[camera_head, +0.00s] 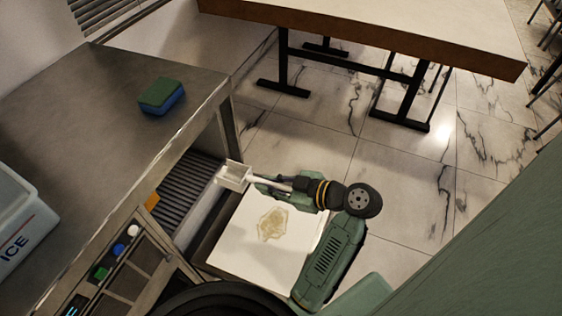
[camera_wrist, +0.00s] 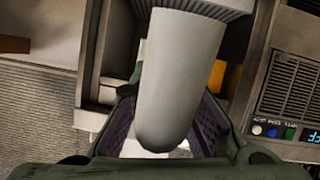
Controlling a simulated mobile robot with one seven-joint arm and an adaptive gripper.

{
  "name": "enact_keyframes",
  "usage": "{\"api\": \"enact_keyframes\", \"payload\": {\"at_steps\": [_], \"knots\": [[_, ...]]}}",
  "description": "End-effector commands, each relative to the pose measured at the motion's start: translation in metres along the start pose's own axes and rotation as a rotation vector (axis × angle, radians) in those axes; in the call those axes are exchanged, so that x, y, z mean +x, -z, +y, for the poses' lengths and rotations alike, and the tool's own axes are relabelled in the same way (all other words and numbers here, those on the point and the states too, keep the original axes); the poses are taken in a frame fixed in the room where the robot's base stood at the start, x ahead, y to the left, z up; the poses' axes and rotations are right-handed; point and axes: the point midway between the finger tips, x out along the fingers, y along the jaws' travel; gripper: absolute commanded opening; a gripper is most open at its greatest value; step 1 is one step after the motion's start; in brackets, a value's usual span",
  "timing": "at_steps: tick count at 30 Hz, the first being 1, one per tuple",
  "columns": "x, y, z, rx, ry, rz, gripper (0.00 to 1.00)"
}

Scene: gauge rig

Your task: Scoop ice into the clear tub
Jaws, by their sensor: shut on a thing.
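A white scoop (camera_head: 233,175) with a square, open-topped head is held out to the left by my gripper (camera_head: 272,186) in the head view. No ice can be made out in the scoop head. In the wrist view, the scoop's thick pale handle (camera_wrist: 175,75) runs between the fingers of my gripper (camera_wrist: 165,130), which is shut on it. A pale clear tub (camera_head: 20,225) marked ICE stands on the counter, cut by the left edge.
The steel counter (camera_head: 110,130) fills the left and bears a green and blue sponge (camera_head: 161,96). Its front has several coloured buttons (camera_head: 117,250). A dark ribbed grate (camera_head: 183,190) lies beside the scoop. A table (camera_head: 380,30) stands behind, with open tiled floor before it.

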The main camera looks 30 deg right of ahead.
Motion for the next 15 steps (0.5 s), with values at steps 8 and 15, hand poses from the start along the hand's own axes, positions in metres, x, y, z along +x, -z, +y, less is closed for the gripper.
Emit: {"api": "enact_keyframes", "payload": {"at_steps": [8, 15], "knots": [[0.040, 0.001, -0.003, -0.001, 0.002, 0.001, 0.00], [0.074, 0.002, -0.005, -0.001, 0.002, 0.001, 0.00]]}}
